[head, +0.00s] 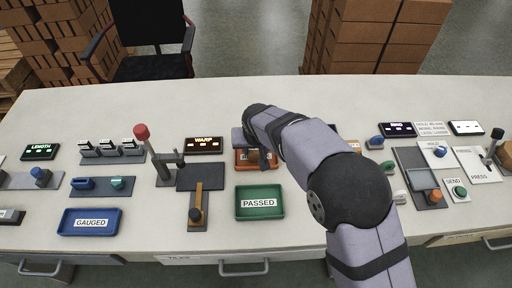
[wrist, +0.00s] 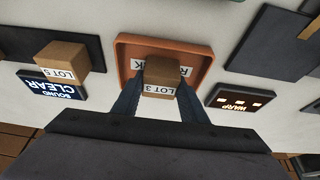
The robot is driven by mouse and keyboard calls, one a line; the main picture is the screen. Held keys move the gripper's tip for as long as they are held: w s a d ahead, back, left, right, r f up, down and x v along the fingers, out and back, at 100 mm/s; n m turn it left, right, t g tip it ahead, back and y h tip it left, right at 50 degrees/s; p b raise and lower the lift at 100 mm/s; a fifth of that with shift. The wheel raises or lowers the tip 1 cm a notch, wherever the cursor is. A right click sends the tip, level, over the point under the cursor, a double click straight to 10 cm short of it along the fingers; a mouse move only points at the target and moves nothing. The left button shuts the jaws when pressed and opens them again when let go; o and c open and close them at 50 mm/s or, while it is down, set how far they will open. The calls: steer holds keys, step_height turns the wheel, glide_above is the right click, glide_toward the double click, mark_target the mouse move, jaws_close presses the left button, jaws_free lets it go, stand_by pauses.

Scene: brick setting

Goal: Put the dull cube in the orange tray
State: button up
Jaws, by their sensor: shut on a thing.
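My gripper (wrist: 160,88) is shut on a brown cube (wrist: 160,76) marked LOT 3, held between the two fingers. The held cube is over the orange tray (wrist: 126,50) in the wrist view; whether it touches the tray floor I cannot tell. The tray's white label is partly hidden by the cube. In the head view the orange tray (head: 241,163) is partly covered by my arm. A second brown cube (wrist: 63,60), marked LOT 5, stands at the left in the wrist view, by a SOUND CLEAR display. Which cube is dull is not clear.
A green PASSED tray (head: 260,203) lies in front of the orange one, a blue GAUGED tray (head: 90,222) at front left. A WARP display (head: 204,145) and a red-knobbed lever (head: 142,133) stand left of the orange tray.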

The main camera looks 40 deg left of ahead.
steer(key=shift+f, duration=0.15)
steer(key=o, duration=1.1)
steer(key=shift+r, duration=0.3)
steer(key=v, duration=1.2)
steer(key=shift+f+b, duration=0.1)
steer(key=shift+b, duration=0.3)
